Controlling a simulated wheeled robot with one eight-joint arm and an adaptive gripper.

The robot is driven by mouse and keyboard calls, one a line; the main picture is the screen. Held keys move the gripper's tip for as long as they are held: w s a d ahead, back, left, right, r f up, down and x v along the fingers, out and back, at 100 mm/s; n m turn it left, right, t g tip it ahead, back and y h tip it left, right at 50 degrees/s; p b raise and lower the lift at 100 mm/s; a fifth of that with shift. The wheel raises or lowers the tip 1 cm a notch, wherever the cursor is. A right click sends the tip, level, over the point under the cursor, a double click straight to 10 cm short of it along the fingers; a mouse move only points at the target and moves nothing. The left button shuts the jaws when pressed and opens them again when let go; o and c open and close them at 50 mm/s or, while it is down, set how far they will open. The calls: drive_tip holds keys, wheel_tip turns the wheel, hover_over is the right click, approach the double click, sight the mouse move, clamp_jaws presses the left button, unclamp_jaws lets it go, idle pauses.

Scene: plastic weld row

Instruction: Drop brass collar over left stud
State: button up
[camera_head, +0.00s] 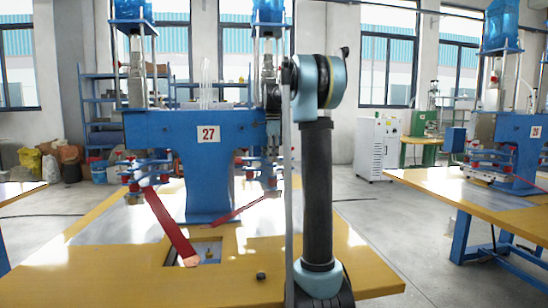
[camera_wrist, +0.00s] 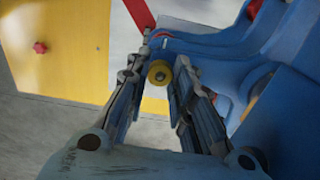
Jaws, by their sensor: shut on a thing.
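In the wrist view my gripper (camera_wrist: 156,72) is shut on a small round brass collar (camera_wrist: 159,73), held between the fingertips with its dark centre hole showing. The collar is over or in front of a blue machine arm (camera_wrist: 205,45); the gap between them is unclear. A short pale pin (camera_wrist: 164,43), possibly a stud, shows just beyond the collar, apart from it in the picture. I cannot tell which stud is the left one. In the head view I cannot make out the collar or the studs clearly.
The blue press numbered 27 (camera_head: 171,134) stands on a yellow-edged table (camera_head: 120,260). A red strap (camera_head: 168,225) hangs to a tabletop opening. A dark knob (camera_head: 261,275) sits near the front edge. Another press (camera_head: 515,135) stands on a table at right.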

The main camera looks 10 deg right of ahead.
drive_tip(key=shift+f, duration=0.4)
idle(1.0)
drive_tip(key=o, duration=1)
drive_tip(key=shift+o, duration=0.2)
drive_tip(key=o, duration=0.4)
drive_tip(key=shift+r, duration=0.15)
drive_tip(key=shift+r, duration=3.35)
